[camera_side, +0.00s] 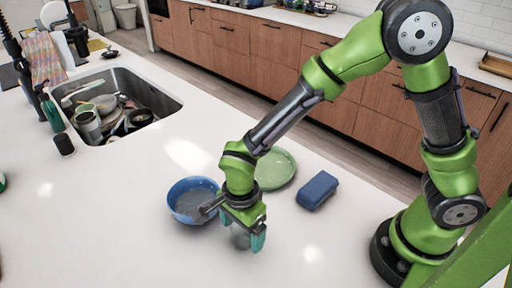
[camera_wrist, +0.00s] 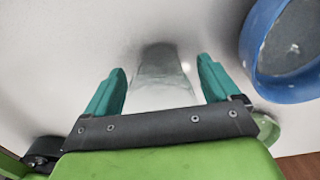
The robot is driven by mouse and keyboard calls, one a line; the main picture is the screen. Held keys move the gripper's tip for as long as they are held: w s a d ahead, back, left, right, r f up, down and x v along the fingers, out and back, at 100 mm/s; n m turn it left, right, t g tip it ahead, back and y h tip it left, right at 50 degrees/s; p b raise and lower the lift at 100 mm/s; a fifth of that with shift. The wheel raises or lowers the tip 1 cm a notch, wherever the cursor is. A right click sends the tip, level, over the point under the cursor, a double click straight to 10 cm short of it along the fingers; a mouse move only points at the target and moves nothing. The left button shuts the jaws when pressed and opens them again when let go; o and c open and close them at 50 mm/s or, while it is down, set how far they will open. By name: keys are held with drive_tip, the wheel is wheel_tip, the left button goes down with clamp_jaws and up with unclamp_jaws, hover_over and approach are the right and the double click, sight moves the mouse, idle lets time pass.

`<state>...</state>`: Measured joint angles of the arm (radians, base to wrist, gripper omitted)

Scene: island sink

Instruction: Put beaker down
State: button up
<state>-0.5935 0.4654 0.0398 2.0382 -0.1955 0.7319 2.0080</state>
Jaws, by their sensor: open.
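A clear glass beaker (camera_wrist: 162,80) stands between the two teal fingers of my gripper (camera_wrist: 164,82) in the wrist view. A gap shows on both sides of it, so the fingers are apart from the glass. In the side view the beaker (camera_side: 240,239) is small and partly hidden behind the fingers of my gripper (camera_side: 244,240), low over the white counter. It appears upright on the counter. My gripper is open and points down.
A blue bowl (camera_side: 186,206) sits just left of my gripper; it also shows in the wrist view (camera_wrist: 262,50). A green plate (camera_side: 276,168) lies behind, and a blue sponge-like block (camera_side: 317,190) to the right. A sink (camera_side: 160,98) with dishes is at the upper left. The front counter is clear.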

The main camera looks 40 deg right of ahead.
drive_tip(key=shift+r, duration=0.1)
wheel_tip(320, 180, up, 12)
drive_tip(key=s+d+r+n+t, duration=0.2)
drive_tip(key=d+r+n, duration=0.1)
drive_tip(key=d, duration=0.3)
drive_tip(key=s+d+r+n+t+y, duration=0.1)
drive_tip(key=s+d+r+n+t, duration=0.1)
drive_tip(key=d+r+n, duration=0.2)
drive_tip(key=s+d+r+n+t, duration=0.2)
drive_tip(key=d+r+n+t, duration=0.1)
drive_tip(key=d+n, duration=0.4)
drive_tip(key=shift+s+d+r+y, duration=0.2)
drive_tip(key=shift+d+y, duration=0.2)
drive_tip(key=shift+d, duration=0.55)
